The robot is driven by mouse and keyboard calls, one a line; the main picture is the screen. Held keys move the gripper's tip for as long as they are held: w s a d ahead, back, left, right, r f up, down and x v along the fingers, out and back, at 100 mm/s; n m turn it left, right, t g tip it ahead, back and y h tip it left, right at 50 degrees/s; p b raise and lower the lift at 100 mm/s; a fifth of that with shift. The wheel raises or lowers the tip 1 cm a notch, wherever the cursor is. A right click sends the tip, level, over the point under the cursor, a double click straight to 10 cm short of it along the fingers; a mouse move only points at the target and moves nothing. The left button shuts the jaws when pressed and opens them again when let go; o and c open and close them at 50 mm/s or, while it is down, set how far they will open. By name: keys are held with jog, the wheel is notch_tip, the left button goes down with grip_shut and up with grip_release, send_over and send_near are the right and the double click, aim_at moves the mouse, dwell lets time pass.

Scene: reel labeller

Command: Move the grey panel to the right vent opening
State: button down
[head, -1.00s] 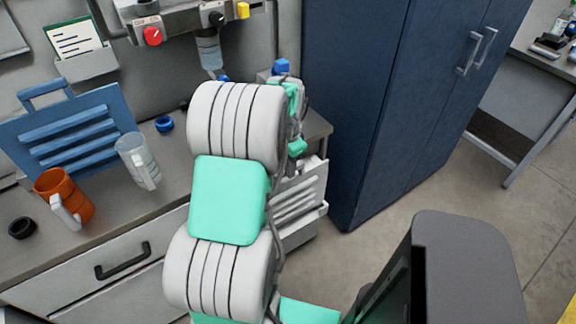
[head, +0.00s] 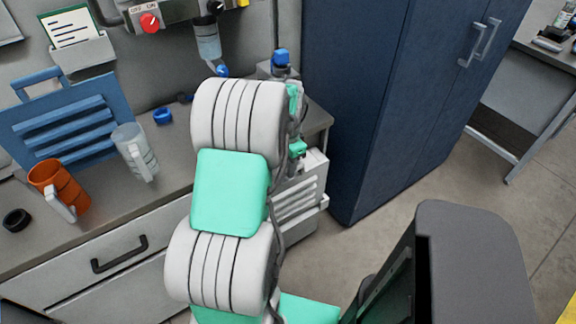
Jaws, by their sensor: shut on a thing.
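The grey panel (head: 301,187) is a pale slatted piece at the right end of the bench, just below my wrist. Its left part is hidden behind my arm. My gripper (head: 297,150) is mostly hidden by my own arm; only teal and grey parts of it show, at the panel's upper edge. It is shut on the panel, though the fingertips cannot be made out. The right vent opening cannot be made out in this view. A blue slatted panel with a handle (head: 66,128) leans against the back wall at the left.
On the bench (head: 108,206) stand an orange mug (head: 60,187), a clear mug (head: 135,150), a blue ring (head: 162,116) and a black ring (head: 17,219). A tall blue cabinet (head: 400,110) stands close on the right. Floor (head: 375,240) shows in front of it.

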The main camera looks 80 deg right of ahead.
jog(key=shift+d+f+b, duration=0.1)
jog(key=shift+f+b, duration=0.4)
jog(key=shift+f, duration=0.45)
jog(key=c, duration=1.2)
grip_release()
notch_tip(320, 180, up, 8)
jog(key=shift+f, duration=0.1)
